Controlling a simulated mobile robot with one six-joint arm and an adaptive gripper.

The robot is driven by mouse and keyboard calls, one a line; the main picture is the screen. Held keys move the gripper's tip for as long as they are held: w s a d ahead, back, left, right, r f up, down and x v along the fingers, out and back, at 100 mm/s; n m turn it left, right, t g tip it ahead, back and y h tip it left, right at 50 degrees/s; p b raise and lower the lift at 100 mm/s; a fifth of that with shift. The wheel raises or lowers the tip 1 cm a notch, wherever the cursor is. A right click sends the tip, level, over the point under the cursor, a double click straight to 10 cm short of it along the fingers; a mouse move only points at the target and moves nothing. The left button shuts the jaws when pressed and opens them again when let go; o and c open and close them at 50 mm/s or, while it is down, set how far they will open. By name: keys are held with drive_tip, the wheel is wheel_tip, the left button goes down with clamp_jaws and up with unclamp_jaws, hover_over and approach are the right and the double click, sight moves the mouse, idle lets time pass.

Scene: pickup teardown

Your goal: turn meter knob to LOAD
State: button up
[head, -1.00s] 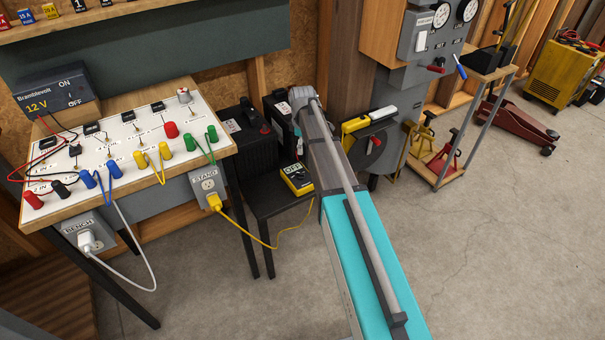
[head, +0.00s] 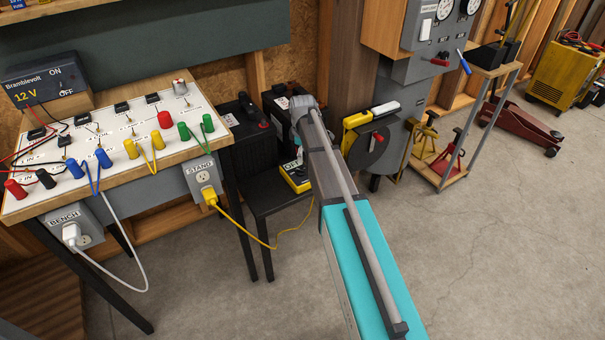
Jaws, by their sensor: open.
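A yellow meter (head: 294,180) lies on a low black stand (head: 268,200) beside the bench, in the middle of the head view. Its small display seems to read OFF. My arm covers its right part, and I cannot make out its knob or the knob's setting. My grey and teal arm reaches up from the bottom right to a grey joint just above the meter. My gripper is not visible; the arm may hide it.
The wooden bench (head: 18,211) at left carries a white panel with coloured terminals. A yellow cord (head: 240,229) hangs from the STAND outlet (head: 204,178). Black boxes (head: 251,133) stand behind the meter. A grey cabinet (head: 415,67) stands right. Concrete floor is clear at lower right.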

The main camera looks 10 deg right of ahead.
sight(303, 170)
drive_tip(key=shift+f+b, duration=3.35)
drive_tip(key=shift+f, duration=0.3)
drive_tip(key=shift+s+r, duration=0.1)
clamp_jaws()
